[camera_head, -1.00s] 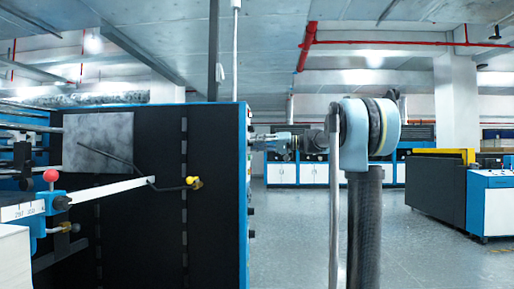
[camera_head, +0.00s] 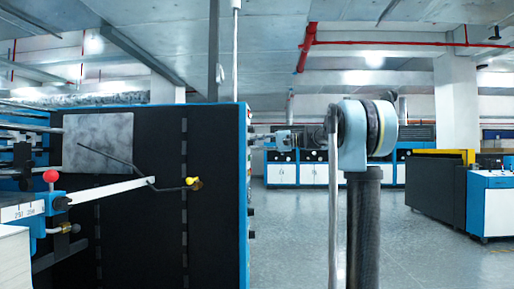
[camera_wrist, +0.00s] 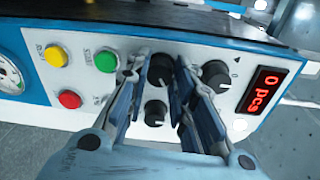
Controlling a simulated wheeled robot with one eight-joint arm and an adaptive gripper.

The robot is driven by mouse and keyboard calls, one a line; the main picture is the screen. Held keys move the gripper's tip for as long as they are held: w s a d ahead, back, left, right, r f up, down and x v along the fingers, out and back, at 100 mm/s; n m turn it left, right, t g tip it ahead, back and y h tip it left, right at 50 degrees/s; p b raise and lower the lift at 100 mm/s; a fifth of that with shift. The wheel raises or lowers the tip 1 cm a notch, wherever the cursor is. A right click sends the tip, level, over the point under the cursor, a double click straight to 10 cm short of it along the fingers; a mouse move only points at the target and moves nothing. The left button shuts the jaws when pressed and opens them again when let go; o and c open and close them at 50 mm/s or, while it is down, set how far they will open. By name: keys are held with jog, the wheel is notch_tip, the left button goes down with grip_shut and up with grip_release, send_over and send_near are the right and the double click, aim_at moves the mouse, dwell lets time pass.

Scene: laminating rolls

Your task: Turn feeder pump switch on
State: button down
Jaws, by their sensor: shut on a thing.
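The control panel (camera_wrist: 130,30) fills the upper wrist view. My gripper (camera_wrist: 161,66) has one finger on each side of a black knob (camera_wrist: 160,72) and is shut on it. A second black knob (camera_wrist: 155,112) sits below it, and a third (camera_wrist: 215,76) sits to the right, outside the fingers. No label for the feeder pump is readable, and the fingers hide part of the panel. In the head view my gripper (camera_head: 268,139) is small, at the right edge of the dark machine (camera_head: 150,230), and the panel face is turned away.
The panel also has a yellow button (camera_wrist: 56,55), a green button (camera_wrist: 105,61), a red button (camera_wrist: 69,99) and a red display reading "0 pcs" (camera_wrist: 263,90). A gauge (camera_wrist: 10,77) is at the left. Open floor (camera_head: 300,220) lies right of the machine.

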jog(key=shift+f+m, duration=0.15)
jog(key=shift+m, duration=0.45)
jog(key=c, duration=1.3)
grip_release()
jog(key=shift+c, duration=0.2)
jog(key=shift+d, duration=0.1)
jog(key=d, duration=1.1)
jog(key=shift+s+d+r, duration=0.35)
jog(key=shift+d+r, duration=0.05)
jog(key=shift+r, duration=0.05)
